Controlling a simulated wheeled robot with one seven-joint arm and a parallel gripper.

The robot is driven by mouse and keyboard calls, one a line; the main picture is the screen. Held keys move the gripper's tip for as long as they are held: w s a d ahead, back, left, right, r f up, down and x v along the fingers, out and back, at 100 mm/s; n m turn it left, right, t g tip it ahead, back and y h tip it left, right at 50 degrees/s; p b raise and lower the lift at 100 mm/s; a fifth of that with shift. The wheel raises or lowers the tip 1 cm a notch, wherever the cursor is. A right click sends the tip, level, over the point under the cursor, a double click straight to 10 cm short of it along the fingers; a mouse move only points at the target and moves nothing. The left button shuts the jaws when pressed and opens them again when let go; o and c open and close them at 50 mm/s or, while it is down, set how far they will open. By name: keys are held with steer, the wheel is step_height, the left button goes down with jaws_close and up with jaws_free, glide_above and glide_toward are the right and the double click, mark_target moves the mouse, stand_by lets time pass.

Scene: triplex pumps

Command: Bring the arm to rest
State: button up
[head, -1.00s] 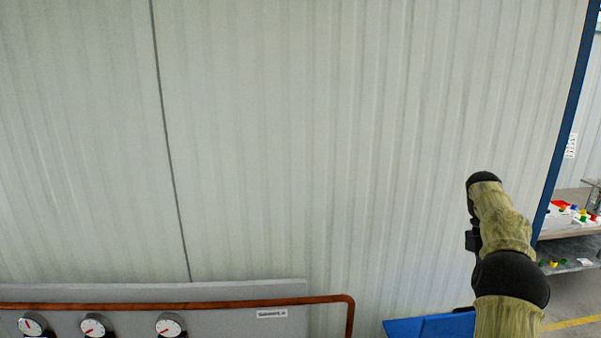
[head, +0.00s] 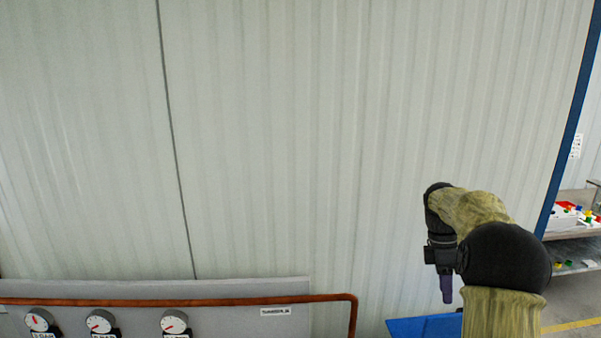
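My arm rises from the lower right of the head view and bends over to the left at its top. My gripper (head: 446,290) hangs down at the arm's end, in front of the pale ribbed wall and just above a blue panel. It is small and seen from the side, so I cannot tell whether its fingers are open or shut. I see nothing held in it.
A grey panel (head: 230,318) with several round gauges (head: 101,322) and a copper pipe (head: 200,301) stands at the lower left. A blue surface (head: 425,326) lies below my gripper. Shelves with coloured parts (head: 572,245) stand at the far right. The wall's middle is clear.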

steer(key=s+a+f+m+t+y, duration=0.1)
steer(key=s+a+f+m+t, duration=0.25)
steer(key=s+a+m, duration=0.5)
steer(key=s+a+f+m+t, duration=0.2)
steer(key=s+a+f+m, duration=0.35)
steer(key=s+a, duration=0.5)
step_height(320, 180, down, 13)
steer(key=s+d+b, duration=0.1)
steer(key=b, duration=1.2)
steer(key=shift+s+m, duration=0.3)
steer(key=shift+d, duration=0.1)
